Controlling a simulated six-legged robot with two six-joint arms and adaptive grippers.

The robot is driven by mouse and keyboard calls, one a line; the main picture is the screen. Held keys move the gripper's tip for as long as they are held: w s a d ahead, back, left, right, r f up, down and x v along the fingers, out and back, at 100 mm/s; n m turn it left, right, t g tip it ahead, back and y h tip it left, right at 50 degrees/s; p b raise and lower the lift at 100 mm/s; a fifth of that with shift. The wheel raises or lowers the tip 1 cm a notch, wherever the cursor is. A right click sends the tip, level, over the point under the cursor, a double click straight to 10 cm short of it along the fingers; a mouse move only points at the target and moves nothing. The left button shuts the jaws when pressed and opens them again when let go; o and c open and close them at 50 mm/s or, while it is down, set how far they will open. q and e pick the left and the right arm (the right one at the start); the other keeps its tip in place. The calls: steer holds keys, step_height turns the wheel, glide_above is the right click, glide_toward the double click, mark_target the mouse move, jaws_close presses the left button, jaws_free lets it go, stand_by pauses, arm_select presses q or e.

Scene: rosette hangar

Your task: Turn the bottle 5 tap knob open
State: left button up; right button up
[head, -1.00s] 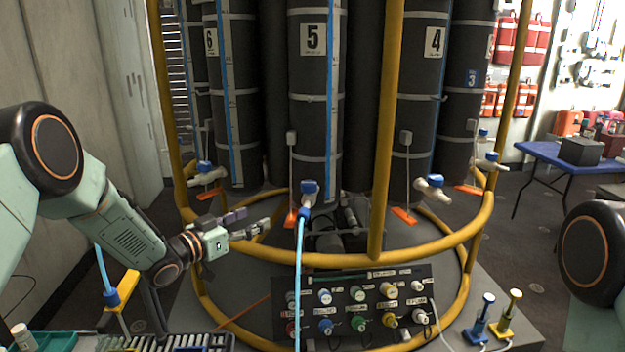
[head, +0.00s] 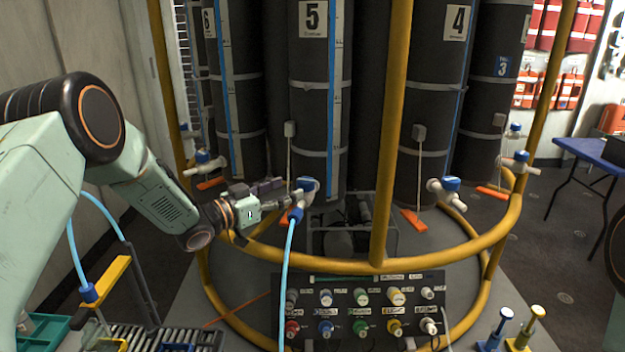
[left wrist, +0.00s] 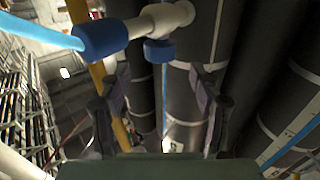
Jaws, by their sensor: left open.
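Bottle 5 (head: 310,110) is a tall dark cylinder with a white "5" label. Its tap has a white body and a blue knob (head: 307,184), and a light blue hose (head: 286,275) hangs from it. My left gripper (head: 284,192) is open and empty, its fingers just left of the tap. In the left wrist view the knob (left wrist: 158,51) appears between and above the two fingertips (left wrist: 158,80), with the white tap body (left wrist: 167,18) above it. I cannot tell whether a finger touches the knob. My right gripper is out of view.
A yellow tubular frame (head: 395,130) rings the bottles, its lower hoop (head: 340,266) passing in front. The bottle 4 tap (head: 447,190) is to the right and the bottle 6 tap (head: 205,163) to the left. A panel of coloured connectors (head: 360,315) stands below.

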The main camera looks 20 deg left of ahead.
mark_target(299, 184)
arm_select(q)
steer(key=shift+w+d+f, duration=0.1)
steer(key=shift+w+d, duration=0.05)
steer(key=shift+w, duration=0.25)
steer(key=x, duration=0.5)
steer(key=shift+d, duration=0.25)
steer(key=shift+w, duration=0.4)
steer(key=shift+d, duration=0.1)
steer(key=c, duration=1.2)
